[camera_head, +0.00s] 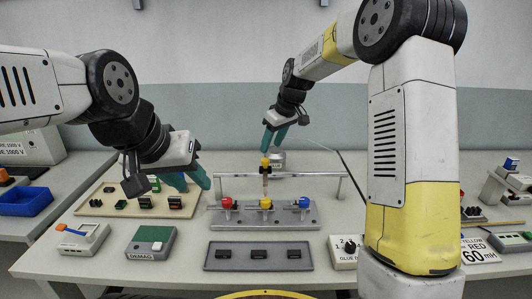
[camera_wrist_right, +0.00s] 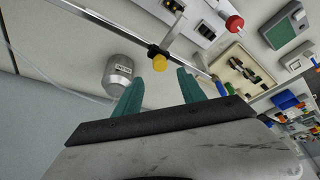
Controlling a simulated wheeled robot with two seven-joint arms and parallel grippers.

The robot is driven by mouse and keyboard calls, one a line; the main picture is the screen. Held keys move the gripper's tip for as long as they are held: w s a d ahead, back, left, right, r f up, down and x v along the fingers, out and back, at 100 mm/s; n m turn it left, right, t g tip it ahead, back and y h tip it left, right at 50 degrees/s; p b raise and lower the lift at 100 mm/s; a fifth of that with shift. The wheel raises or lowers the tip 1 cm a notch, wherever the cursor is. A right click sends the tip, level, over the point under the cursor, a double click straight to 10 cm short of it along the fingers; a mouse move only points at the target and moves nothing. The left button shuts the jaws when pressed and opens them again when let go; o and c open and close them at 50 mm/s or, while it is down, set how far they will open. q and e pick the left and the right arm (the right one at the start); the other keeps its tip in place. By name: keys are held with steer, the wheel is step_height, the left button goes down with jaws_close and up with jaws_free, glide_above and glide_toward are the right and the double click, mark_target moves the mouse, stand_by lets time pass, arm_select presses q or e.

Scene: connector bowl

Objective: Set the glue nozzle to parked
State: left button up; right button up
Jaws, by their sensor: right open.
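The glue nozzle (camera_head: 265,181) hangs from a metal rail (camera_head: 310,174) and has a yellow knob (camera_head: 265,162) on top. In the right wrist view the yellow knob (camera_wrist_right: 158,62) appears just beyond the fingertips, roughly between them. My right gripper (camera_head: 274,143) is open and empty, above and slightly behind the knob; it also shows in the right wrist view (camera_wrist_right: 160,77). I cannot tell whether it touches the knob. My left gripper (camera_head: 197,184) looks open and empty above the left part of the table. No parked mark is readable.
Below the rail, a grey fixture (camera_head: 288,217) carries red, yellow and blue valves. A grey metal cylinder (camera_wrist_right: 117,76) stands behind the rail. A tray (camera_head: 220,264) with black parts, a box labelled GLUE (camera_head: 343,258) and a DEMAG box (camera_head: 147,240) stand in front.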

mark_target(266, 159)
steer(key=x, duration=0.7)
steer(key=shift+r, duration=0.1)
jaws_close()
stand_by(1.2)
